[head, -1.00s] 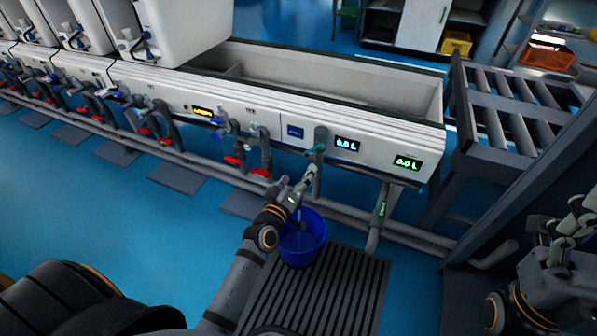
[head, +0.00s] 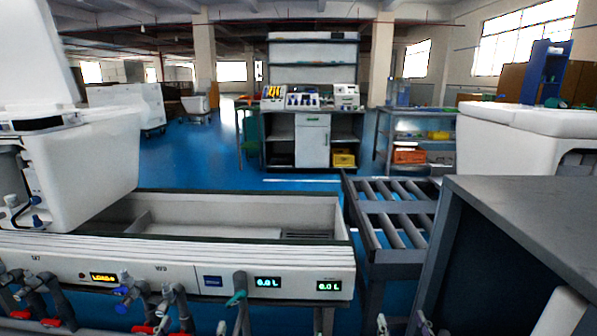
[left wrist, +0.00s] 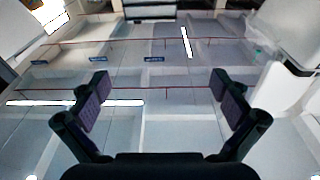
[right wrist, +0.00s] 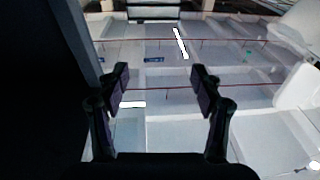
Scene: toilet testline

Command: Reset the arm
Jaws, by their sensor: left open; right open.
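My left gripper (left wrist: 168,100) is open and empty in the left wrist view, its two dark pads wide apart. My right gripper (right wrist: 160,90) is also open and empty in the right wrist view. Both wrist views look onto a pale ceiling with red lines and white lamps, so both grippers seem to point up. In the head view only small grey tips show at the bottom edge, right of centre; I cannot tell whose they are. The arms are otherwise out of that view.
The white testline trough (head: 240,215) runs across the front, with grey pipes and a teal valve (head: 236,298). A roller conveyor (head: 392,220) stands to its right. A dark grey cabinet (head: 520,215) fills the right foreground. A workbench (head: 312,140) stands behind, across open blue floor.

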